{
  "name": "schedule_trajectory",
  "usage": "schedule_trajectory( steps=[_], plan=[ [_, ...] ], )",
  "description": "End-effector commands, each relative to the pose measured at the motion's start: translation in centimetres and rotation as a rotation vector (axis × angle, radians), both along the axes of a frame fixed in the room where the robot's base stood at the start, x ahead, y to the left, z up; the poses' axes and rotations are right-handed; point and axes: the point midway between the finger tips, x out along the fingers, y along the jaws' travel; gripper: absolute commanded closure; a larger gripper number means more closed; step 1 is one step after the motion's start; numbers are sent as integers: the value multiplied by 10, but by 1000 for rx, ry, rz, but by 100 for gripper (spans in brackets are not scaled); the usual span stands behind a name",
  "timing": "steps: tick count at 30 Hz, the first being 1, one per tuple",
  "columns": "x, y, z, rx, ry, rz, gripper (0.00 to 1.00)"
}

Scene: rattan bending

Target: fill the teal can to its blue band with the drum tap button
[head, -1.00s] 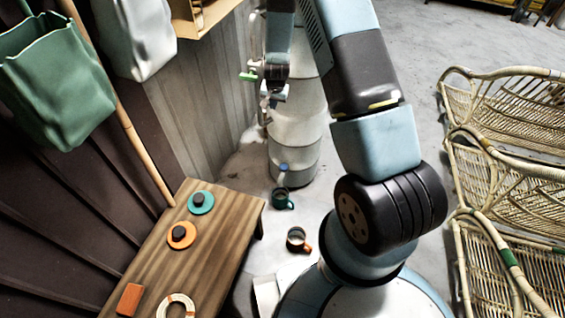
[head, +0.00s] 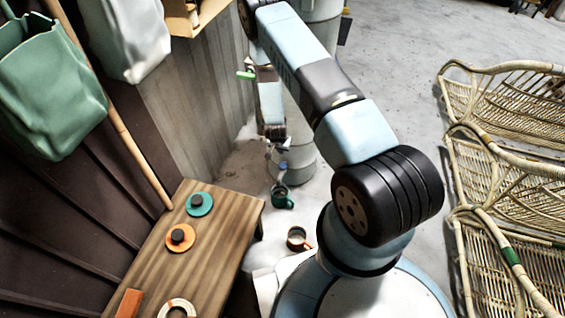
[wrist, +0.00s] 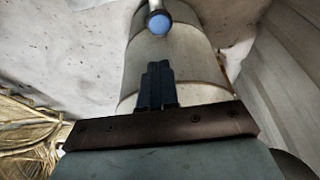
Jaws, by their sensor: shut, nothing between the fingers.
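The teal can (head: 282,197) stands on the floor at the foot of the pale drum (head: 302,165). The drum's tap with its blue button (head: 283,166) is just above the can. The blue button also shows at the top of the wrist view (wrist: 159,23), apart from my fingers. My gripper (head: 277,150) hangs beside the drum, a little above the tap in the head view. In the wrist view its dark fingers (wrist: 157,82) are shut and empty against the drum behind. The can's blue band and its water level cannot be made out.
A dark can with an orange handle (head: 298,239) stands nearer on the floor. A wooden bench (head: 228,235) carries teal and orange discs with dark knobs, an orange block and a ring. Rattan seats (head: 505,175) stand right; bags (head: 50,90) hang left. A green-handled part (head: 245,75) sits higher up.

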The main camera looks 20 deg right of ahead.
Motion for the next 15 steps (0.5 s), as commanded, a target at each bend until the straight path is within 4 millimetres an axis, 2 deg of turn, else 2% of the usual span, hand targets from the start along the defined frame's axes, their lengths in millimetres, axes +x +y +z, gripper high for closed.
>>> schedule_trajectory(
  steps=[9, 15],
  plan=[
    [1, 1, -2, 1, 1, 2, 100],
    [5, -2, -20, 0, 1, 2, 100]
  ],
)
